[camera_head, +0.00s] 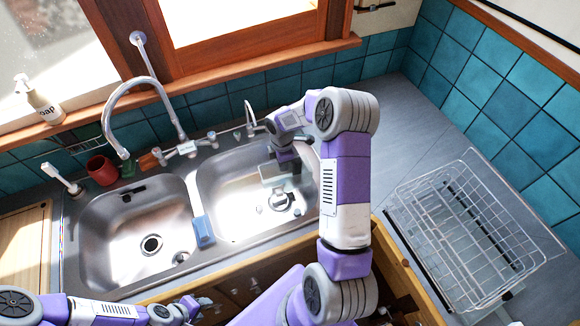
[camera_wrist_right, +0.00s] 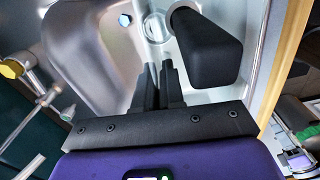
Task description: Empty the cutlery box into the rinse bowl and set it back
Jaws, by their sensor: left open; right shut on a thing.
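My right gripper (camera_head: 284,165) reaches down into the right sink bowl (camera_head: 222,190). Its fingers (camera_wrist_right: 158,85) are nearly together in the right wrist view. A dark, tapered, box-like thing (camera_wrist_right: 207,52) is right beside them; I take it for the cutlery box, held by a thin part hidden between the fingers. In the head view a small grey piece by the gripper (camera_head: 268,172) may be the same box. Its inside is hidden, so I cannot tell what it holds. No separate rinse bowl stands out. My left gripper (camera_head: 192,307) is open and empty, low in front of the counter.
The left sink basin (camera_head: 120,225) is empty. A blue sponge (camera_head: 203,231) sits on the divider. The tall faucet (camera_head: 148,82) and a red cup (camera_head: 101,170) stand behind. A wire dish rack (camera_head: 465,235) is on the right counter. The right back counter is clear.

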